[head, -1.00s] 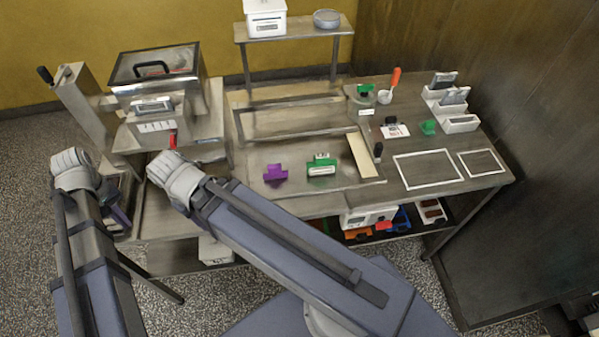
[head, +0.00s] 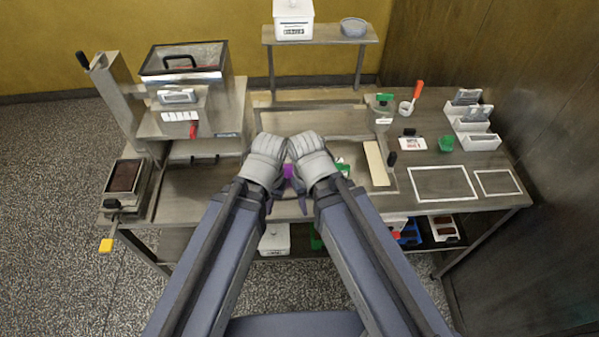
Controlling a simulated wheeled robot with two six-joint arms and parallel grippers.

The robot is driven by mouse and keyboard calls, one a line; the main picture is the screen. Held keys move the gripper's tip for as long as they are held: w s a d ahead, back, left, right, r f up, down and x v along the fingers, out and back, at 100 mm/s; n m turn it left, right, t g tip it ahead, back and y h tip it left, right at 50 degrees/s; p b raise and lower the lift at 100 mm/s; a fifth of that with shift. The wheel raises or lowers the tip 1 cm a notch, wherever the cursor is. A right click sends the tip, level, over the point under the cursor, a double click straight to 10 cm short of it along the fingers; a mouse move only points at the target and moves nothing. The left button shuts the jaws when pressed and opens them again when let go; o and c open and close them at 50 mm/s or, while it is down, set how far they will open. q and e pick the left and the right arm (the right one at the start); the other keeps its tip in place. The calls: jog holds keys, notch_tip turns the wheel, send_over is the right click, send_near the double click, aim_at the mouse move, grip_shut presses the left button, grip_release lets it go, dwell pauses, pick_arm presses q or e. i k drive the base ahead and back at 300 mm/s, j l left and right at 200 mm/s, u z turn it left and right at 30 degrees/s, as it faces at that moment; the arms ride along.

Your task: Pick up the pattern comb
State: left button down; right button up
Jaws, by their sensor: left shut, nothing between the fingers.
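I cannot tell for certain which piece is the pattern comb. A small purple piece (head: 288,171) lies on the bench, mostly hidden between my two wrists. A green and white piece (head: 343,168) beside it is largely covered by my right wrist. My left gripper (head: 269,206) is shut and empty, pointing down near the bench's front edge, just left of the purple piece. My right gripper (head: 303,205) is close beside it on the right; its fingers are too small and hidden to tell open or shut.
A lidded machine (head: 185,75) stands at back left. A cream strip (head: 376,163) lies right of my wrists. White holders (head: 472,127) stand at the right. A shelf (head: 320,34) rises at the back.

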aim_at(288, 172)
jog(key=u, duration=1.4)
jog(key=z, duration=1.4)
jog(key=l+z, duration=0.45)
jog(key=l, duration=0.65)
